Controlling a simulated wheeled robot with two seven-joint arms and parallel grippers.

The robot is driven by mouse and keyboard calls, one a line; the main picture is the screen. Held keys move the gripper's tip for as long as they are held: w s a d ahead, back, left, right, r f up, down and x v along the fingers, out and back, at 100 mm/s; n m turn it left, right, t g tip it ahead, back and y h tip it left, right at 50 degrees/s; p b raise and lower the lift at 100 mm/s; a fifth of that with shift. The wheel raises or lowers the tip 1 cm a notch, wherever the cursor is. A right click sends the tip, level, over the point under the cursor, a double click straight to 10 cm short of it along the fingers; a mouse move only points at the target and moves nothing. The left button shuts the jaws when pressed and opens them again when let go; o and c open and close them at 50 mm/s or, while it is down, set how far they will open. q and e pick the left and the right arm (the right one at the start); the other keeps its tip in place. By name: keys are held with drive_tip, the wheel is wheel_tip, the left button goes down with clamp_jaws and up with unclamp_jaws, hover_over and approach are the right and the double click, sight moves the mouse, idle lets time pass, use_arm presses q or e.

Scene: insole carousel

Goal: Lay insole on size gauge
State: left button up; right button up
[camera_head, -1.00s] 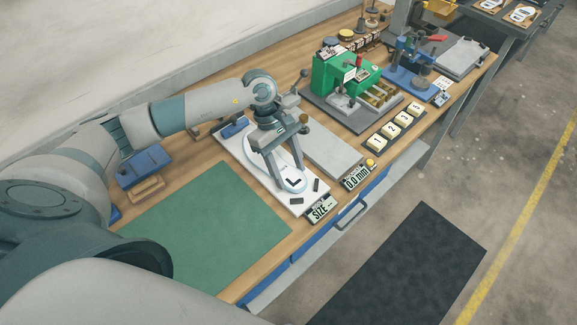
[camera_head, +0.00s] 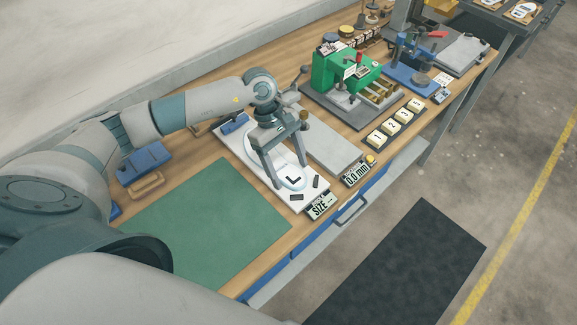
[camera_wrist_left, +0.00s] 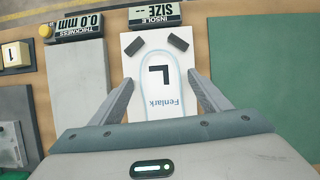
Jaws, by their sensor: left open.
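The white insole (camera_head: 289,184), marked "L" and "Fenlark", lies flat on the white size gauge board (camera_head: 241,143). It also shows in the left wrist view (camera_wrist_left: 160,88), its rounded end between two dark blocks on the board (camera_wrist_left: 132,115). The gauge's display (camera_head: 321,206) reads "INSOLE SIZE --". My left gripper (camera_head: 292,177) points down over the insole. Its fingers are open, one on each side of the insole, with a gap visible in the left wrist view (camera_wrist_left: 161,76). The gripper hides part of the insole in the head view. My right gripper is out of view.
A grey thickness plate (camera_head: 331,146) with a display (camera_head: 357,173) reading 0.0 mm lies beside the gauge. Numbered tiles (camera_head: 396,124) and a green press (camera_head: 345,72) stand beyond. A bare green mat (camera_head: 210,225) lies on the near side. A blue holder (camera_head: 143,163) stands by the wall.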

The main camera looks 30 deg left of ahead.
sight(276, 165)
use_arm(q)
drive_tip(key=shift+r, duration=0.15)
drive_tip(key=shift+w+a+r, duration=0.15)
drive_tip(key=shift+a+r, duration=0.05)
drive_tip(key=shift+r, duration=0.05)
drive_tip(key=b+v, duration=0.4)
drive_tip(key=v, duration=0.7)
drive_tip(key=shift+r, duration=0.1)
drive_tip(key=shift+a, duration=0.1)
idle(0.8)
